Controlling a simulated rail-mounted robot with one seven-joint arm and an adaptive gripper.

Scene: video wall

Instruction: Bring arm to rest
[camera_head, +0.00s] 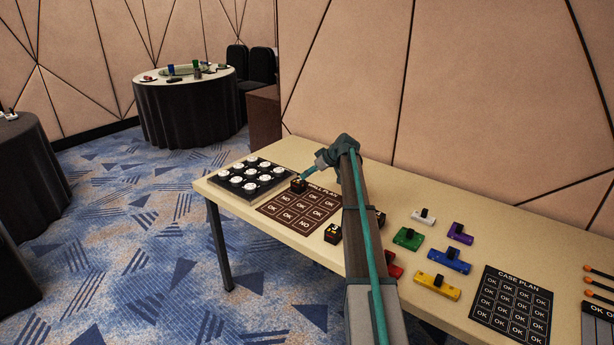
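My arm reaches from the bottom of the view across the table (530,215), with its wrist bent to the left. My gripper (306,178) is small at the end of the wrist, close by a dark block (299,186) at the top left of the wall plan mat. Its fingers are too small to make out, and I cannot tell whether they touch or hold the block.
A black tray with white round pieces (236,181) lies left of the wall plan mat (283,216). Another dark block (333,233) sits at the mat's lower right. Green (408,239), blue (449,261), yellow (437,286) and purple (460,233) pieces lie right of my arm, near the case plan mat (512,305).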

